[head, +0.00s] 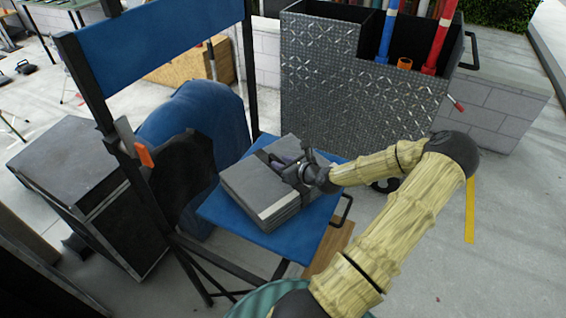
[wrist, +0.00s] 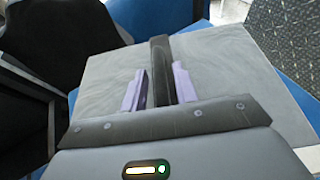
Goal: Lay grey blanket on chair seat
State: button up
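The grey blanket (head: 262,193) is a folded, flat stack with a dark strap (wrist: 160,62) around it. It rests on the blue seat of the chair (head: 232,222), and blue seat shows around its edges. In the wrist view the blanket (wrist: 225,60) fills most of the picture. My gripper (head: 283,165) is over the top of the blanket at the strap. Its two purple fingers (wrist: 160,88) stand on either side of the strap with a gap between strap and fingers. Whether the fingertips touch the blanket is hard to tell.
A textured metal cart (head: 350,95) with coloured poles stands behind the chair. A black case (head: 75,180) and a blue rounded object (head: 200,120) are to the left. The chair's blue backrest (head: 150,38) rises at the left. Open pavement lies at the right.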

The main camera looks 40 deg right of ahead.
jog(key=shift+o, duration=0.3)
jog(key=shift+r, duration=0.15)
jog(key=v, duration=0.3)
jog(key=p+v, duration=0.1)
jog(key=v, duration=0.3)
jog(key=p+v, duration=0.1)
jog(key=v, duration=0.2)
jog(key=shift+s+r, duration=0.25)
jog(key=shift+r, duration=0.2)
jog(key=shift+s+p, duration=0.65)
jog(key=shift+p, duration=0.05)
